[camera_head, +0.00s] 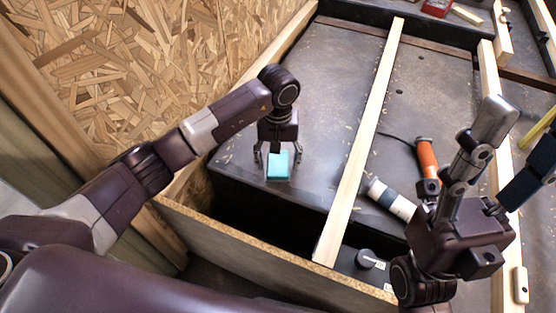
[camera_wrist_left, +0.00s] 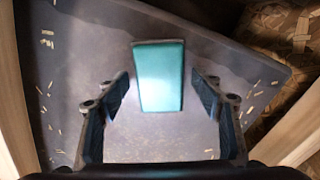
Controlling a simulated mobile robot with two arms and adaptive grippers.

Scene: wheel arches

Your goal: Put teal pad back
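The teal pad (camera_head: 278,165) lies on the dark wheel arch surface (camera_head: 315,100), near its front edge and left of a wooden batten. My left gripper (camera_head: 278,158) is open above the pad, pointing down. In the left wrist view the teal pad (camera_wrist_left: 160,78) shows between and beyond the two spread fingers (camera_wrist_left: 160,88), with a gap on each side and no visible contact. My right gripper (camera_head: 522,138) is at the right, its fingers spread and pointing up, with nothing seen between them.
A wooden batten (camera_head: 365,135) runs lengthwise right of the pad. Beyond it lie an orange-handled tool (camera_head: 427,157) with a cable and a white-and-black cylinder (camera_head: 390,198). A chipboard wall (camera_head: 150,70) stands left; a chipboard edge (camera_head: 250,245) borders a dark gap in front.

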